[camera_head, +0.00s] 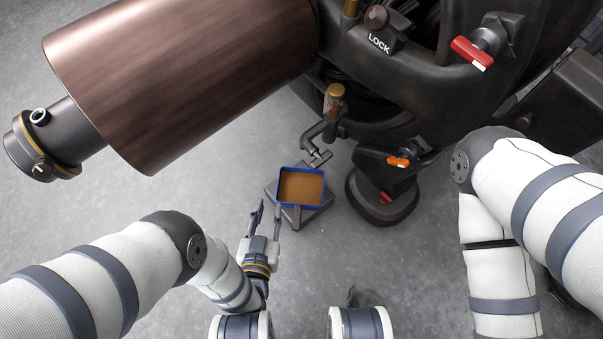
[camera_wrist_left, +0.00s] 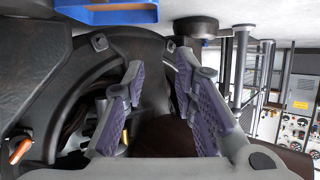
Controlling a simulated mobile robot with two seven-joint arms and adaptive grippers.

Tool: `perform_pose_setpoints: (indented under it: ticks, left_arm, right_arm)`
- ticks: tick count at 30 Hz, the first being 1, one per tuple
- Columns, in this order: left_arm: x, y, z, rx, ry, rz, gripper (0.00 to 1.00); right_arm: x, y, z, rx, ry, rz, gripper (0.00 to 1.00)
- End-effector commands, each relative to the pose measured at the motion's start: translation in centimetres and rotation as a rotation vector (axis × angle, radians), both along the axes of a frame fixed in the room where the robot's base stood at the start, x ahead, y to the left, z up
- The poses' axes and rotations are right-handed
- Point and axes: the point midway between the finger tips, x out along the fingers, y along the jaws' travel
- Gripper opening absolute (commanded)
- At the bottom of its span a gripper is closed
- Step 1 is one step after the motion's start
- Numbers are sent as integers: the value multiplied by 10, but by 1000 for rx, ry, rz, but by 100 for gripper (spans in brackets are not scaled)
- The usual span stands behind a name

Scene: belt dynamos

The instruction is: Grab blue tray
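The blue tray (camera_head: 301,206) is small and square with a blue rim and a brown surface inside. It sits on a grey stand (camera_head: 318,213) below a small spout near the middle of the head view. In the left wrist view part of the blue tray (camera_wrist_left: 110,15) shows at the top left edge. My left gripper (camera_head: 267,207) is just left of the tray, with its two fingers apart and nothing between them. In the left wrist view the same open fingers (camera_wrist_left: 158,65) show purple pads. My right gripper is not visible; only the right arm shows.
A large brown cylinder (camera_head: 180,75) fills the upper left. A dark machine (camera_head: 430,75) with red and orange levers is at the upper right. A spout with a brass cap (camera_head: 334,91) hangs behind the tray. The grey floor (camera_head: 130,195) left of the tray is clear.

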Motion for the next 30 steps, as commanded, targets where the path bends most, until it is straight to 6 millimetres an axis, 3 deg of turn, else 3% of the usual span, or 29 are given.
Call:
perform_pose_setpoints:
  ticks: [1, 3, 8, 15, 23, 30]
  left_arm:
    - [-9, 0, -32, 0, 27, 0, 26]
    - [-12, 0, -45, -1, 38, 0, 26]
    - [-9, 0, -47, -1, 37, 0, 26]
    - [37, -7, -69, 0, 38, 1, 26]
    - [63, -12, -77, 0, 38, 1, 26]
    - [100, -18, -91, 0, 38, -1, 26]
  right_arm:
    - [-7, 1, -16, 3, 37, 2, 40]
    - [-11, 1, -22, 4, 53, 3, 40]
    - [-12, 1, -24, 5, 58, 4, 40]
    - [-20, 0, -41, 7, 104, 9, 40]
    - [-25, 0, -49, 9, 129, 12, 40]
    - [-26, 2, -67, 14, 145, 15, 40]
